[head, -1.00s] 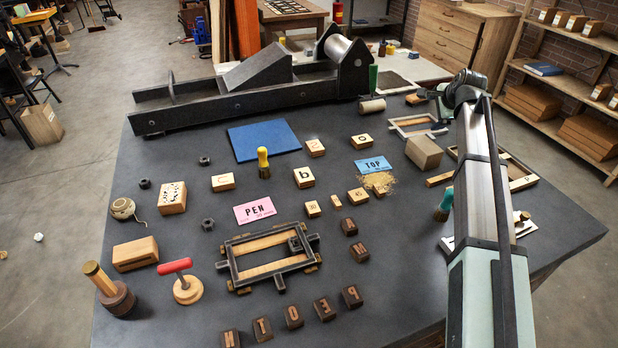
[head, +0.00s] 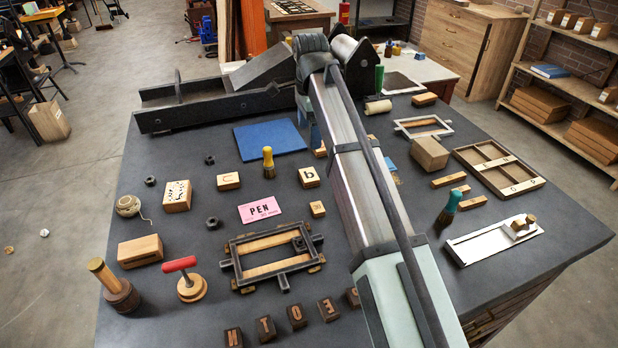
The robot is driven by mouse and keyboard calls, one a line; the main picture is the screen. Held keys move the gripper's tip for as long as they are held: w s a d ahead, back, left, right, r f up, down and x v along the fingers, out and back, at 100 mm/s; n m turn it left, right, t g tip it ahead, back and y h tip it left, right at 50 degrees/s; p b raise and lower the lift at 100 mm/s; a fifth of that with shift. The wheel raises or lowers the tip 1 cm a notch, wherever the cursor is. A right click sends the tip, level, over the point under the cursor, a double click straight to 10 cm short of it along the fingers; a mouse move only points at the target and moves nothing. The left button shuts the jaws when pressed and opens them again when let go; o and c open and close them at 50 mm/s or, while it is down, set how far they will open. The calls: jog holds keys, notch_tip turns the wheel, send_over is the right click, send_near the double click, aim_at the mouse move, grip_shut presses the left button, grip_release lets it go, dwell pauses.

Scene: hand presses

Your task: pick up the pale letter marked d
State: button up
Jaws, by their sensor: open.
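Several pale wooden letter blocks lie on the dark table. I cannot make out a block clearly marked d; some blocks are hidden behind my arm. A pale block (head: 320,152) shows only partly beside my arm, its face not readable. My gripper (head: 313,137) points down at the far end of my arm, close to that block and behind the b block. It is open; its fingertips are mostly covered by my arm, and I see nothing held.
A pink PEN card (head: 260,209) and a metal frame (head: 270,258) lie nearer. A blue mat (head: 269,140) lies behind. The black press (head: 215,108) spans the back. Dark letter blocks (head: 266,329) line the front.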

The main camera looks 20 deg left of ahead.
jog(key=s, duration=0.1)
send_over(307, 175)
jog(key=f, duration=0.8)
jog(key=shift+w+a+f, duration=0.15)
jog(key=shift+a, duration=0.15)
jog(key=shift+d+f, duration=0.15)
jog(key=shift+f, duration=1.2)
jog(key=shift+d+f, duration=0.1)
jog(key=shift+f, duration=1.2)
jog(key=c, duration=1.1)
jog(key=shift+c, duration=0.2)
